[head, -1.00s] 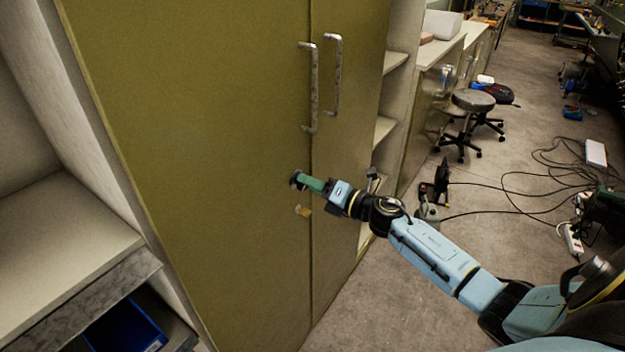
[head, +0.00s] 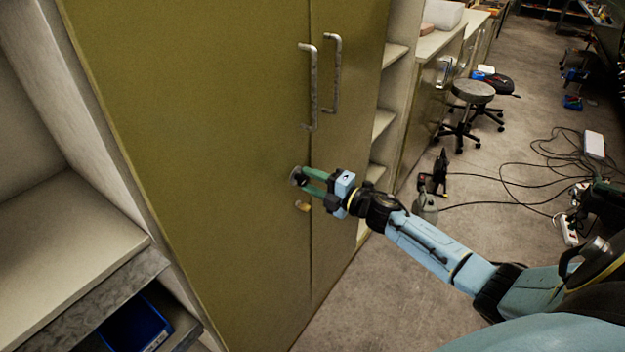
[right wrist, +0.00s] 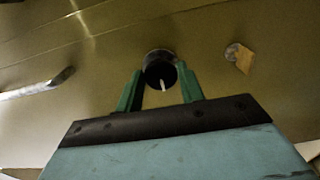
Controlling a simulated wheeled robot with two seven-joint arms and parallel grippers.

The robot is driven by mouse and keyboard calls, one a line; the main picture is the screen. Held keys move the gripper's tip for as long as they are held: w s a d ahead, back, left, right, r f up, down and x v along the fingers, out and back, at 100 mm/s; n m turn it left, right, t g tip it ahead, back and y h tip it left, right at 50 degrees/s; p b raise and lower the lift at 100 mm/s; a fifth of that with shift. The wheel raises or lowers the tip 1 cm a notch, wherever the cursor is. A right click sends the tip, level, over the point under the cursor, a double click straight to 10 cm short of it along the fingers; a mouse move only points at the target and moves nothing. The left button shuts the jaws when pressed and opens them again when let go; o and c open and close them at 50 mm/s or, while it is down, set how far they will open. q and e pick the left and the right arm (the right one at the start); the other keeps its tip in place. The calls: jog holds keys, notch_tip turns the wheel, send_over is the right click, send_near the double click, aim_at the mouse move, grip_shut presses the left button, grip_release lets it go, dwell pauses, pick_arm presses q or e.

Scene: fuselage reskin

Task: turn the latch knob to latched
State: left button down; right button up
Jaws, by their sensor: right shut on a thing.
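The latch knob (head: 299,176) is a dark round knob with a metal base on the olive cabinet door (head: 220,120), below the handles. In the right wrist view the knob (right wrist: 160,72) shows a pale pointer mark on its face, pointing roughly down in that picture. My right gripper (head: 305,178) has its green fingers on either side of the knob and is shut on it. In the right wrist view its fingertips (right wrist: 160,78) touch the knob's sides. My left gripper is not in view.
Two metal handles (head: 312,88) stand out from the doors above the knob. A small brass-coloured tag or lock (head: 302,206) sits just below it. Open shelves (head: 75,230) stand at the left. A stool (head: 473,92) and cables lie on the floor at right.

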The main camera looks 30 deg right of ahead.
dwell(0.4)
jog(key=o, duration=0.9)
jog(key=shift+o, duration=0.2)
jog(key=b+v, duration=0.1)
jog(key=v, duration=1.2)
jog(key=shift+s, duration=0.15)
